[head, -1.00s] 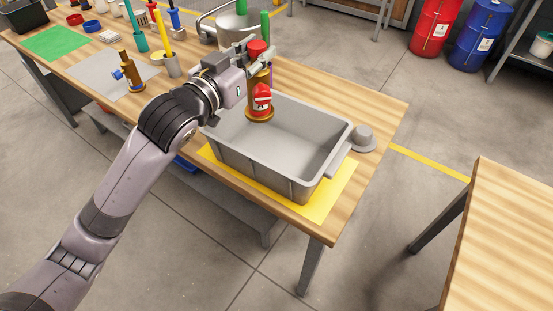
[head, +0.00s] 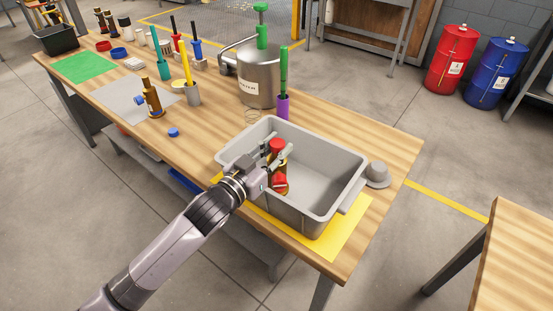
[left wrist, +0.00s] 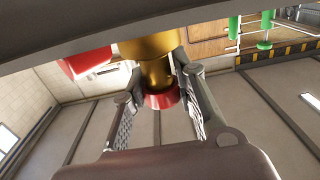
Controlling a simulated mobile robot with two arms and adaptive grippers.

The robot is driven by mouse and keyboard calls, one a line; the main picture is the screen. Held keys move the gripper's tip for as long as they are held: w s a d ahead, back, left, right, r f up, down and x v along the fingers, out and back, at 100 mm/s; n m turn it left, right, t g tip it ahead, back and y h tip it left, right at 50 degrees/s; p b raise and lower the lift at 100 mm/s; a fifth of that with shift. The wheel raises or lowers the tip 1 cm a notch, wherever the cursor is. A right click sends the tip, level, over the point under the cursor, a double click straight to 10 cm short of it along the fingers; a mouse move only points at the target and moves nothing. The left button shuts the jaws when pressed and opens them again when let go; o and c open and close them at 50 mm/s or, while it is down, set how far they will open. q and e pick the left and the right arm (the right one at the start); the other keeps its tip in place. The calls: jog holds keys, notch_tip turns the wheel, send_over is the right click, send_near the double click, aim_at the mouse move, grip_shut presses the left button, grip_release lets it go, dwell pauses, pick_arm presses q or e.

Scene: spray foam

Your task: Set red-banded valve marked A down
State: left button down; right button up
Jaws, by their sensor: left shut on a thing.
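The red-banded valve (head: 279,181), brass with red parts, is upright inside the grey bin (head: 325,222), near its left end. My left gripper (head: 277,158) is shut on the valve's upper part. I cannot tell whether the valve touches the bin floor. The letter on it is not readable. My right gripper is not in view.
The bin stands on a yellow mat (head: 338,248). A grey knob-like part (head: 377,174) is right of it. A steel pot (head: 258,78), a purple holder (head: 283,107) and a blue cap (head: 174,132) stand behind and left. The right part of the bin is empty.

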pick_arm(q)
jog(key=shift+f, duration=1.7)
jog(key=c, duration=1.3)
grip_release()
jog(key=shift+f, duration=0.1)
jog(key=shift+s, duration=0.1)
jog(key=b+v, duration=0.1)
jog(key=v, duration=1.1)
jog(key=shift+a, duration=0.1)
